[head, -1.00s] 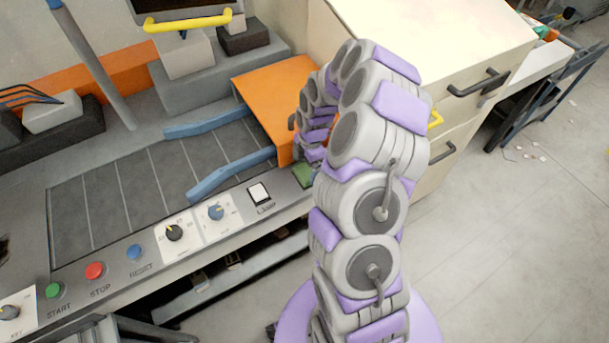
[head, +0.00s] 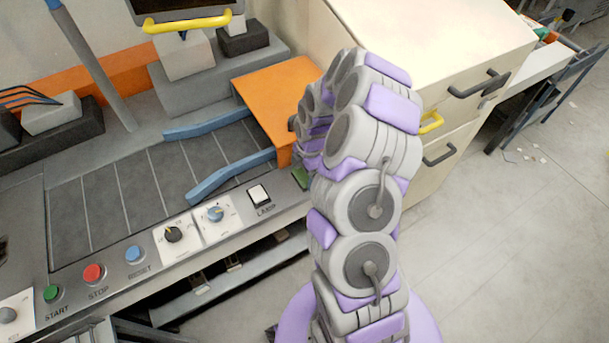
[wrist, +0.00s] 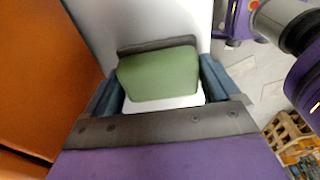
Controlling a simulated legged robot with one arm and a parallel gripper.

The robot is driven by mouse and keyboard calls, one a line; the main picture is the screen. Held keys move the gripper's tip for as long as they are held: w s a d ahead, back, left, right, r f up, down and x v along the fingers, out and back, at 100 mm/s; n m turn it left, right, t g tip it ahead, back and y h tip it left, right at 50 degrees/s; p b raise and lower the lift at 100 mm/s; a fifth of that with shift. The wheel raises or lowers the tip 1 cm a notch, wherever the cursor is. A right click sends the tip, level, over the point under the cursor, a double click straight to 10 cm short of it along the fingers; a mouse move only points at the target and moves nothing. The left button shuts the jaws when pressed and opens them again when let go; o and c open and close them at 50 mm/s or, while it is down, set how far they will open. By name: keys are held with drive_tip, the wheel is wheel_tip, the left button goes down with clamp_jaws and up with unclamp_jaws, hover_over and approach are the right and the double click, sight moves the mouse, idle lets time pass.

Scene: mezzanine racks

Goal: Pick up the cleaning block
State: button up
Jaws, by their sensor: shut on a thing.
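The cleaning block, a green rounded block (wrist: 158,75), sits between the two blue-padded fingers of my gripper (wrist: 163,84) in the wrist view. My gripper is shut on it. A white layer shows along the block's near edge; I cannot tell whether it is part of the block. In the head view a small green patch (head: 300,178), likely the block, shows at the right end of the control panel, left of my arm. My arm hides the gripper in the head view.
An orange box-like cover (head: 275,92) stands close beside the block. A cream drawer cabinet (head: 440,75) with handles is behind my arm. The grey panel (head: 125,285) with buttons and knobs lies to the left. Open floor (head: 520,240) is at the right.

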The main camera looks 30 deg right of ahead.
sight(304, 174)
drive_tip(key=shift+r, duration=0.1)
wheel_tip(304, 174, up, 3)
drive_tip(key=shift+w+r+p, duration=0.1)
drive_tip(key=shift+r+p, duration=0.05)
drive_tip(key=shift+p, duration=0.3)
drive_tip(key=shift+s+r, duration=0.15)
drive_tip(key=shift+s, duration=0.15)
drive_tip(key=s+a, duration=0.2)
drive_tip(key=s, duration=0.5)
drive_tip(key=s+a+r+p, duration=0.1)
drive_tip(key=s+a, duration=0.1)
drive_tip(key=s, duration=0.6)
drive_tip(key=shift+a, duration=0.3)
drive_tip(key=shift+r, duration=0.1)
drive_tip(key=w+r+m+t, duration=0.1)
drive_tip(key=w+r+m, duration=0.3)
drive_tip(key=w+m, duration=0.6)
drive_tip(key=w+a+r+m+h, duration=0.1)
drive_tip(key=w+a+r+m, duration=0.7)
drive_tip(key=w+a, duration=0.1)
drive_tip(key=shift+w+a+b, duration=0.3)
drive_tip(key=shift+w+a, duration=0.05)
